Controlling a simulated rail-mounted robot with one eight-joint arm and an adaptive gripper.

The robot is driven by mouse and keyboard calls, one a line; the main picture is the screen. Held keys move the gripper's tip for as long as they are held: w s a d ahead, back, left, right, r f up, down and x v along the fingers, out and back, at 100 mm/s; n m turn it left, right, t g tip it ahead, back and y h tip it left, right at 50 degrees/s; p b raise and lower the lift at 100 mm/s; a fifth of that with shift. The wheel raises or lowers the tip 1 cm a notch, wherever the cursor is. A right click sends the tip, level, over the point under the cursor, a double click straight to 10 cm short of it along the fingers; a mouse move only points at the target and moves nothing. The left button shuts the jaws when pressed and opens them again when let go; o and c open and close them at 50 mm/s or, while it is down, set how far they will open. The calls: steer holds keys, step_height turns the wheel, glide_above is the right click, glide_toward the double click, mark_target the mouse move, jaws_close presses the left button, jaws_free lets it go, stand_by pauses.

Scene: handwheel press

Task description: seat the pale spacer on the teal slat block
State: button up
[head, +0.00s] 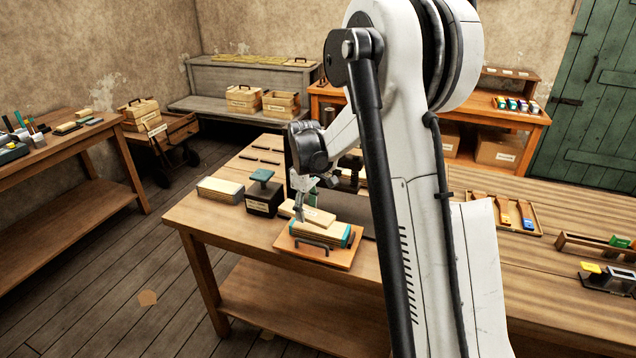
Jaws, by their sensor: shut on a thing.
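The pale spacer (316,215) is a flat, light wooden board in the middle of the head view. My gripper (300,214) points down at the left part of the spacer and is shut on it. The teal slat block (322,236), a stack of pale slats with teal ends, is directly below the spacer on an orange-brown board (345,262) with a dark handle. The spacer looks slightly skewed to the block. I cannot tell whether it touches the block's top or is held just above it. My fingertips are small and partly merge with the spacer.
Left of the block stand a dark block with a teal top (262,188) and a pale stack (220,190). Dark press parts (350,172) are behind, partly hidden by my arm. A tray of coloured-ended tools (508,212) lies right. The table's front-left edge is close.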

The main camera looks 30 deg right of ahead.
steer(key=d+r+n+p, duration=0.1)
steer(key=d+r+n, duration=0.15)
steer(key=d, duration=0.25)
steer(key=shift+m, duration=0.25)
steer(key=shift+w+a+f+b, duration=0.15)
steer(key=shift+f+b, duration=0.35)
steer(key=shift+f, duration=1.2)
steer(key=shift+w+d+f+b, duration=0.1)
steer(key=shift+f+b, duration=0.35)
steer(key=shift+f, duration=1.2)
steer(key=shift+b, duration=0.9)
steer(key=shift+f+b, duration=0.9)
steer(key=shift+f, duration=0.15)
steer(key=o, duration=1.3)
step_height(320, 180, up, 12)
